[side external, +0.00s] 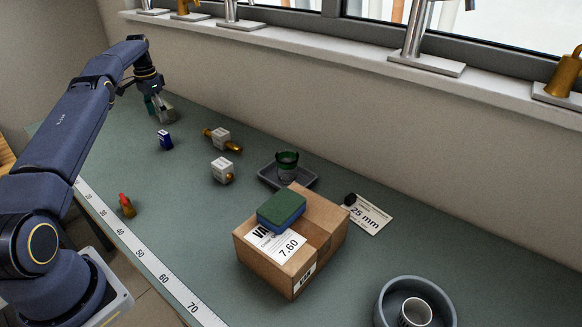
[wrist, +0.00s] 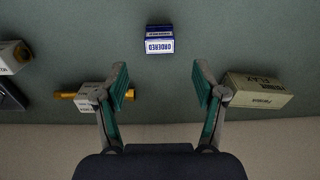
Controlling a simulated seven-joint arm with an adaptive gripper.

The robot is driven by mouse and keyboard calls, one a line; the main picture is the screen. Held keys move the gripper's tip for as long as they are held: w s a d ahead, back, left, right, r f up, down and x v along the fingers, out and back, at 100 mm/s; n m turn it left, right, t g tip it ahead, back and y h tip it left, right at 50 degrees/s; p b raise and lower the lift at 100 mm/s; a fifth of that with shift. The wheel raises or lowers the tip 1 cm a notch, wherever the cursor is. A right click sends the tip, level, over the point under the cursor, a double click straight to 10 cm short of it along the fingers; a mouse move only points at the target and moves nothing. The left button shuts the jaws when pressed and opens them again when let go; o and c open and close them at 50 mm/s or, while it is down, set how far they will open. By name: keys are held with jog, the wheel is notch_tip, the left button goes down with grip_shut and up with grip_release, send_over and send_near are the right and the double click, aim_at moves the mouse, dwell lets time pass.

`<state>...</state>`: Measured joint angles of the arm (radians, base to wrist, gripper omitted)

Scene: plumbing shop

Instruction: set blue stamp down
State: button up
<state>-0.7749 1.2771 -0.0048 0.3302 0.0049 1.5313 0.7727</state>
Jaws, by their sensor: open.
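The blue stamp (side external: 165,140), a small blue and white block, rests on the green bench top. In the wrist view the stamp (wrist: 160,40) shows a white label reading "ORDERED" and lies beyond my fingertips, with clear space between. My gripper (wrist: 162,84) is open, its two green-padded fingers spread with nothing between them. In the side view my gripper (side external: 155,105) is above the bench's far left end, behind the stamp and apart from it.
A flax box (wrist: 258,92) is close by the right finger; a brass-ended valve (wrist: 88,96) is by the left. Another valve (side external: 223,169), a grey tray (side external: 266,176), a carton (side external: 262,262) and a red-topped brass piece (side external: 126,206) stand on the bench. Bench around the stamp is clear.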

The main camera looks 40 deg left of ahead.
jog(key=shift+r, duration=0.75)
jog(key=w+d+r+t, duration=0.1)
jog(key=w+d+r, duration=0.3)
jog(key=d+r, duration=0.75)
jog(key=s+d+r+t+y, duration=0.1)
jog(key=s+d+r, duration=0.1)
jog(key=d+r, duration=0.4)
jog(key=s+d+r+t, duration=0.1)
jog(key=s+d+r, duration=0.2)
jog(key=d+r, duration=0.35)
jog(key=s+d+f+t, duration=0.1)
jog(key=s+d, duration=1)
jog(key=d, duration=0.2)
jog(key=s+d+f, duration=0.3)
jog(key=s, duration=0.3)
jog(key=s+d+f+t+h, duration=0.1)
jog(key=s+d+f, duration=0.2)
jog(key=s, duration=0.3)
jog(key=shift+f+t, duration=0.3)
jog(key=shift+f, duration=0.4)
